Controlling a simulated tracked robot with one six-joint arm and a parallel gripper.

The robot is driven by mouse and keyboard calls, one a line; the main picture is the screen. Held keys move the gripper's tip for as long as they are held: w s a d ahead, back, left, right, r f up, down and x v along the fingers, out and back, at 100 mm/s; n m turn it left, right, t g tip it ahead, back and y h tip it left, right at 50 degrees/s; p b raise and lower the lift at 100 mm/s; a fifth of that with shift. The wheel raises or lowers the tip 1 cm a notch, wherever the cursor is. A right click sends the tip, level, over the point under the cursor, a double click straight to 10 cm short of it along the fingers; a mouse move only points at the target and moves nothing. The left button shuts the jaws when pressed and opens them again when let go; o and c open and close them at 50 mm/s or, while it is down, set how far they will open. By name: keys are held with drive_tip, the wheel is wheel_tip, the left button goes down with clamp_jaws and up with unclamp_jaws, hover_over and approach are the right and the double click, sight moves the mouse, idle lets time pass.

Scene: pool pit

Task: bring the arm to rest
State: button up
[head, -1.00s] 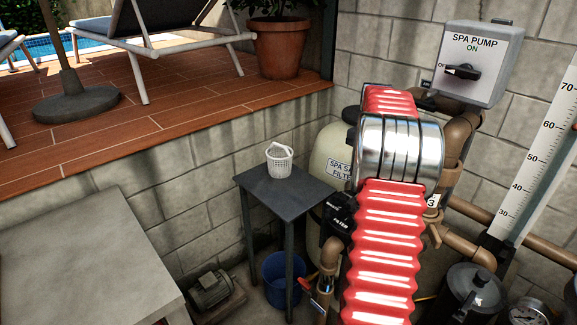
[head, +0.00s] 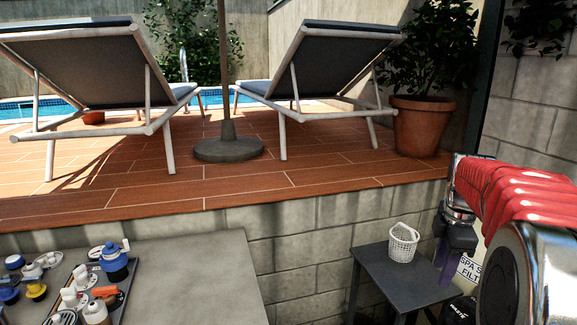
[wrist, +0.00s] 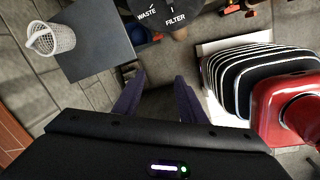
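My arm, with red ribbed sleeves and chrome rings, is raised at the right edge of the head view. My gripper (wrist: 160,80) shows in the wrist view as two purple fingers, spread apart with nothing between them. In the head view a purple part of the gripper (head: 455,243) hangs beside the small dark table, in front of the tank labelled as a spa filter (head: 470,269). The gripper holds nothing.
A white basket (head: 402,243) stands on the small dark table (head: 385,283). A grey bench top (head: 200,270) at lower left bears several pump and valve parts. The terrace (head: 300,180) carries loungers and a potted plant (head: 421,125). A valve dial (wrist: 165,17) is near the gripper.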

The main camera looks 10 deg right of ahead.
drive_tip(key=s+a+r+m+t, duration=0.1)
drive_tip(key=s+a+r+m, duration=0.15)
drive_tip(key=a, duration=0.75)
drive_tip(key=s+a+f+m+t, duration=0.1)
drive_tip(key=s+a+m, duration=0.4)
drive_tip(key=a, duration=0.5)
drive_tip(key=s+a+f+m+t+y, duration=0.1)
drive_tip(key=s+a+f+m+t, duration=0.1)
drive_tip(key=s+a+m, duration=0.3)
drive_tip(key=s+a+f, duration=0.1)
drive_tip(key=s+a, duration=0.3)
drive_tip(key=a, duration=0.1)
drive_tip(key=shift+s+a+f+m, duration=0.15)
drive_tip(key=shift+a+f+m, duration=0.05)
drive_tip(key=shift+a+m, duration=0.2)
drive_tip(key=shift+c, duration=0.8)
drive_tip(key=shift+d, duration=0.1)
